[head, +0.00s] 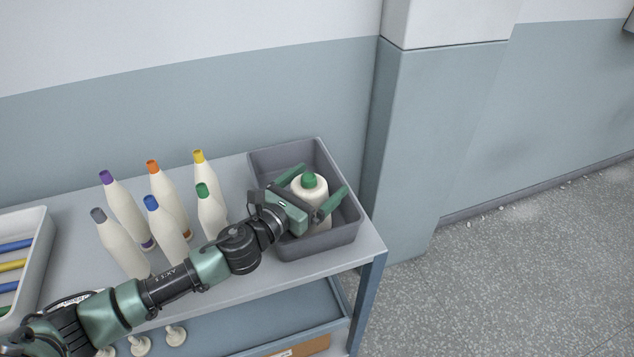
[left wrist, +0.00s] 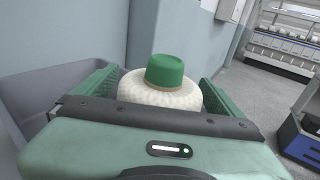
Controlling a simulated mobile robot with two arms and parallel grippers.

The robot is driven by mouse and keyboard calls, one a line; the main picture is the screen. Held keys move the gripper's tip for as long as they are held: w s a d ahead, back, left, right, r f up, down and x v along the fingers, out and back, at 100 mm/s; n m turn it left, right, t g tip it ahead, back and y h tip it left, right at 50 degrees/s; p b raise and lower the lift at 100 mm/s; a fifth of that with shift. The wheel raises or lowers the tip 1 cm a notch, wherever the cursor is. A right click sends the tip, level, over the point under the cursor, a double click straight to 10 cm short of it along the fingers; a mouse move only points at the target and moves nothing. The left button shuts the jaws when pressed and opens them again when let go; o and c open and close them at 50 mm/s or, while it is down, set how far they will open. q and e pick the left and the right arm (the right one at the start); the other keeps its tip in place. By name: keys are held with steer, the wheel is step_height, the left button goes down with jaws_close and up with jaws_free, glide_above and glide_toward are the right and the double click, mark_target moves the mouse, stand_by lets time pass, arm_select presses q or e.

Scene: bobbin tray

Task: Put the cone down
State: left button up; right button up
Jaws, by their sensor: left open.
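A cream cone with a green tip (head: 309,181) stands upright in the grey tray (head: 345,236) at the right end of the table. My left gripper (head: 320,195) is open, its green fingers on either side of the cone. In the left wrist view the cone (left wrist: 160,95) shows between the two fingers (left wrist: 158,90); whether they touch it I cannot tell. The cone's base is hidden by the gripper and the tray wall. My right gripper is not in view.
Several cream cones with purple, orange, yellow, grey, blue and green tips, such as the blue-tipped one (head: 165,230), stand left of the tray, near my left arm. A white tray (head: 42,262) with coloured rods sits at far left. A wall runs behind the table (head: 225,287).

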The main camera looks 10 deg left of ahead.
arm_select(q)
steer(key=b+v, duration=0.2)
steer(key=v, duration=0.5)
steer(key=shift+s+a, duration=0.1)
steer(key=shift+s, duration=0.1)
steer(key=shift+s, duration=0.1)
